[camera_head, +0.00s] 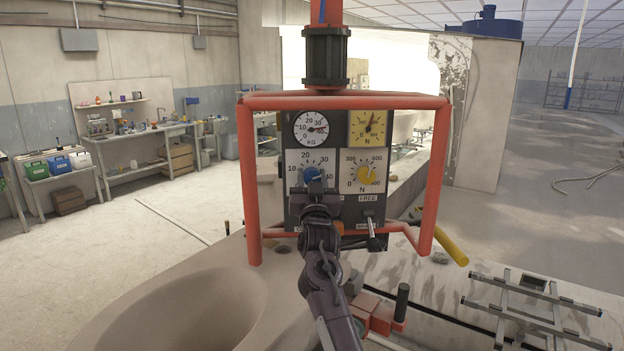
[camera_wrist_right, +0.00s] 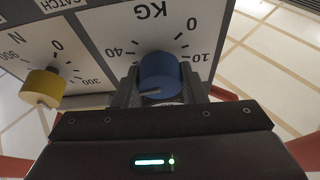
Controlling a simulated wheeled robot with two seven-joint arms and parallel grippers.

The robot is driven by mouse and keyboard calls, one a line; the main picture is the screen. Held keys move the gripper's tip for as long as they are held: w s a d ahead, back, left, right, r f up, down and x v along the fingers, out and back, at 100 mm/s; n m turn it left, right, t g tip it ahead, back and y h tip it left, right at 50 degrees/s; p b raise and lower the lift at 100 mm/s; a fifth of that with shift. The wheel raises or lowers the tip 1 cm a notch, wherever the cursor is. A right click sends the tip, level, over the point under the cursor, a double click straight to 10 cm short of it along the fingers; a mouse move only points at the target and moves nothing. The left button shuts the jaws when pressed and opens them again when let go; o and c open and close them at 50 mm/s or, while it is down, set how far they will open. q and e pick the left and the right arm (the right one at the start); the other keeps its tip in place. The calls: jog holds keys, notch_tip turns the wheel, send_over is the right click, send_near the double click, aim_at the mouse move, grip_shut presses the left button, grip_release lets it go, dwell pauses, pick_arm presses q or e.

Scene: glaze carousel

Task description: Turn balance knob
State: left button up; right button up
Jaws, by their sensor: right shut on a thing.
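The control panel (camera_head: 334,222) hangs inside an orange tubular frame. A blue knob (camera_head: 310,173) sits on the KG dial at its left, below a round KG gauge (camera_head: 311,128). A yellow knob (camera_head: 364,174) sits on the N dial to its right. My right gripper (camera_head: 314,184) is at the panel, shut on the blue knob. In the right wrist view, upside down, the dark fingers flank the blue knob (camera_wrist_right: 160,76), whose face carries a notch. The yellow knob (camera_wrist_right: 42,87) stands clear to the left there. My left gripper is not in view.
The orange frame (camera_head: 243,185) surrounds the panel on both sides and above. A small lever (camera_head: 373,234) sticks out below the yellow knob. A yellow-handled bar (camera_head: 452,247) projects at the right. A large pale basin (camera_head: 180,310) lies below left, and a metal rack (camera_head: 535,305) lies at lower right.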

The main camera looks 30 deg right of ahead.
jog(key=shift+n, duration=0.5)
jog(key=shift+c, duration=0.4)
jog(key=shift+n+t+y, duration=0.4)
jog(key=shift+n+y, duration=0.3)
jog(key=shift+n, duration=0.1)
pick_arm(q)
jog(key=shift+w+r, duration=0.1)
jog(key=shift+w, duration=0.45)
pick_arm(e)
jog(key=shift+n+t+y, duration=0.2)
jog(key=shift+n+y, duration=0.55)
jog(key=shift+n, duration=0.7)
jog(key=shift+n+t+y, duration=0.2)
jog(key=shift+n+y, duration=0.55)
jog(key=shift+n, duration=0.7)
jog(key=o, duration=1)
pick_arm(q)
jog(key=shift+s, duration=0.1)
